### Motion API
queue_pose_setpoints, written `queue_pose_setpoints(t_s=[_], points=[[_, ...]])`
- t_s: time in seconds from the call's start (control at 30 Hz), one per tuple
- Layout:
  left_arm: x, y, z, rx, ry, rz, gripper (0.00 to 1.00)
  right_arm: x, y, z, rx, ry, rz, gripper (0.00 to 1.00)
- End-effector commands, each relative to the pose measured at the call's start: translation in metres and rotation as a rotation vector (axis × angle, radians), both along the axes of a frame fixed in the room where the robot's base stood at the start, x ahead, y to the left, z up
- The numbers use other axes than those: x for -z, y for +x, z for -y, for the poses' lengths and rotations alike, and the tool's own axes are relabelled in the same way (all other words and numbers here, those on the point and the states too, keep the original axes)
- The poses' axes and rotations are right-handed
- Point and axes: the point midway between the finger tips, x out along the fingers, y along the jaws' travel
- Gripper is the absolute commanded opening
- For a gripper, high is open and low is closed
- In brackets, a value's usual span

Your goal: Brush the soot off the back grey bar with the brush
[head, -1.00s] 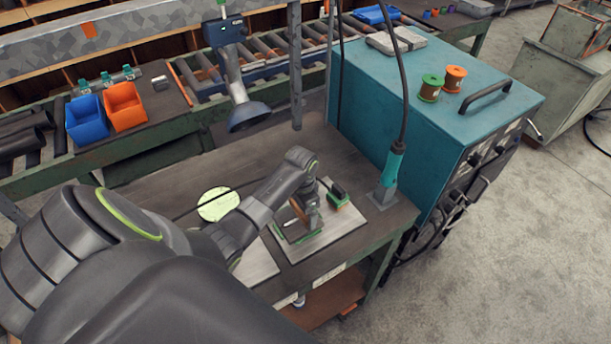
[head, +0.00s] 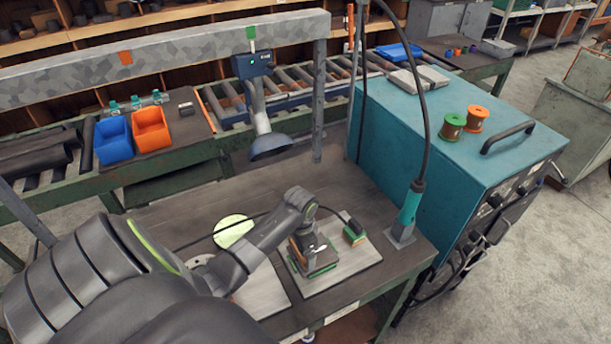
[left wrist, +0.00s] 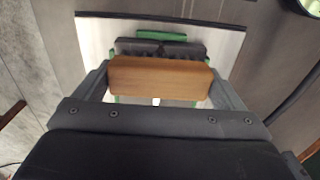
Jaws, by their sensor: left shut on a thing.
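My left gripper (left wrist: 160,92) is shut on a wooden block, which I take to be the brush (left wrist: 160,78), held crosswise between its fingers. Just beyond it in the left wrist view are dark grey bar-like pieces (left wrist: 160,49) with green edges, over a pale plate (left wrist: 222,42). In the head view the gripper (head: 314,262) is low over the green-edged fixture on this plate (head: 352,267). The wood hides part of the fixture. I cannot tell which bar is the back one, whether bristles touch it, or where soot lies. My right gripper is not in view.
A small green and brown block (head: 354,234) sits on the plate's back right. A teal-handled tool (head: 411,205) stands upright at the bench's right, beside a teal cabinet (head: 460,120). A blue lamp-like hood (head: 270,146) hangs behind. A round yellow-green disc (head: 233,231) lies left.

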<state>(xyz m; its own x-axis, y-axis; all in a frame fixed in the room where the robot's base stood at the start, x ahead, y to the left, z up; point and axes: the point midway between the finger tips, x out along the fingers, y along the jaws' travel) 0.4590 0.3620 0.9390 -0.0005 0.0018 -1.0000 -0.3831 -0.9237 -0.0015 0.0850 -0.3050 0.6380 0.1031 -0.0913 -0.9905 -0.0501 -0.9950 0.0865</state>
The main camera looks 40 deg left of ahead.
Motion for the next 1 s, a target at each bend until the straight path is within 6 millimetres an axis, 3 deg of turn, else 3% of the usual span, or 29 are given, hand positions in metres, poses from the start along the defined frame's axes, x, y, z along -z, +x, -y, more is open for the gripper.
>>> queue_pose_setpoints(t_s=[0.27, 1.0], points=[[-0.001, -0.009, -0.004, 0.0, 0.001, 0.001, 0.72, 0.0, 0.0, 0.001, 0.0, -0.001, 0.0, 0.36], [0.002, 0.029, 0.012, 0.001, -0.002, 0.001, 0.72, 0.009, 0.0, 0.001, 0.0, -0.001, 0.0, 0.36]])
